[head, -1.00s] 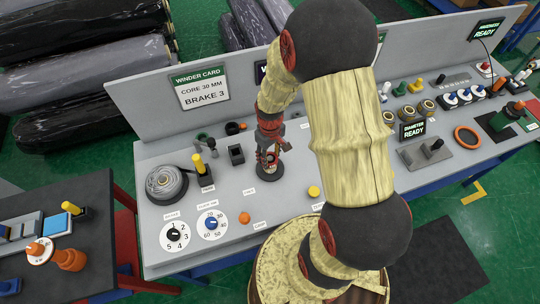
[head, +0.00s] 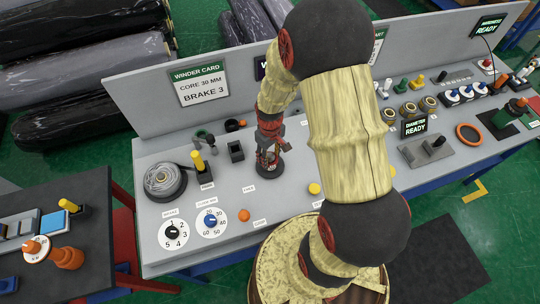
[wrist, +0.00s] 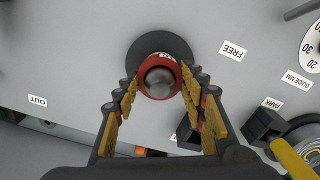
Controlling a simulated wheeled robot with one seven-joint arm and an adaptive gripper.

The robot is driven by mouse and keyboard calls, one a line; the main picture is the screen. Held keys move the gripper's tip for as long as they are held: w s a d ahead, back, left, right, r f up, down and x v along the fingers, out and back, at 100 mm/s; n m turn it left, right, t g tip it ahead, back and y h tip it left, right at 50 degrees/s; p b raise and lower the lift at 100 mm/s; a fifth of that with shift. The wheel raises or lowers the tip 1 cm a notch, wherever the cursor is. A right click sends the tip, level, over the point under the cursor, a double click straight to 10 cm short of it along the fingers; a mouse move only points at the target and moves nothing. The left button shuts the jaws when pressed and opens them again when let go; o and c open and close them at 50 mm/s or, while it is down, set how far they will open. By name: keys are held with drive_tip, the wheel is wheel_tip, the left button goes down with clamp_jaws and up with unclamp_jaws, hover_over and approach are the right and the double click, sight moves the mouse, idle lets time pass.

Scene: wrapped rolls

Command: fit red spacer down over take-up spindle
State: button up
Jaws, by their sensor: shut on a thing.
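My gripper (wrist: 160,95) is shut on the red spacer (wrist: 143,88), a short red ring with a small white label. In the wrist view the ring surrounds the round grey metal top of the take-up spindle (wrist: 160,82). A dark round base (wrist: 150,43) lies behind the ring. How far down the spacer sits on the spindle is hidden from above. In the head view my gripper (head: 269,155) points down at the base on the grey bench, and its fingers mostly hide the spacer and spindle.
Left of my gripper stand a grey wound roll (head: 165,181), a yellow-handled lever (head: 198,162) and a dark block (head: 236,151). Two dials and an orange button (head: 244,215) are nearer the front edge. The upright panel with the winder card (head: 200,84) rises behind.

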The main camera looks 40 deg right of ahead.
drive_tip(key=o, duration=1)
wheel_tip(320, 180, up, 12)
idle(0.3)
idle(0.3)
drive_tip(key=s+a+r+t+b, duration=0.2)
drive_tip(key=s+a+r+b, duration=0.1)
drive_tip(key=s+a, duration=0.1)
drive_tip(key=s+a+r+t+b, duration=0.1)
drive_tip(key=s+a+r+b, duration=0.3)
drive_tip(key=s+a+r+m+t+b, duration=0.1)
drive_tip(key=s+a+r+t+b, duration=0.1)
drive_tip(key=s+a+r+b, duration=0.2)
drive_tip(key=shift+s+r+t, duration=0.1)
drive_tip(key=shift+r+t, duration=0.15)
drive_tip(key=shift+t, duration=0.05)
